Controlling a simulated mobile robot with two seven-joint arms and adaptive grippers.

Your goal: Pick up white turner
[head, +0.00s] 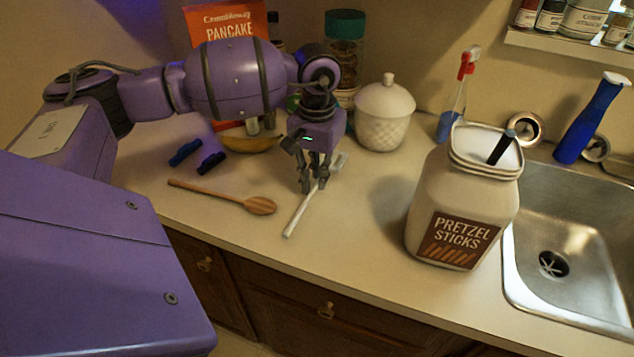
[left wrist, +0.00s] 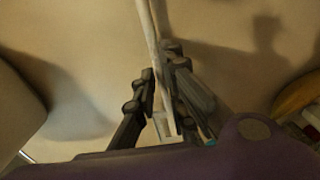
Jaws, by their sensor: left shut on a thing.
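The white turner (head: 296,214) lies at a slant on the counter, its handle toward the front and its head toward the back right. My left gripper (head: 313,187) comes down over its middle and is shut on it. In the left wrist view, the turner (left wrist: 150,40) runs between the two dark fingers (left wrist: 160,95) of my left gripper. The fingers hide a part of the turner. I cannot tell whether it is clear of the counter. My right gripper is not in view.
A wooden spoon (head: 225,196) lies just left of the turner. A pretzel sticks jar (head: 462,200) stands to the right, before the sink (head: 575,240). The front counter is clear.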

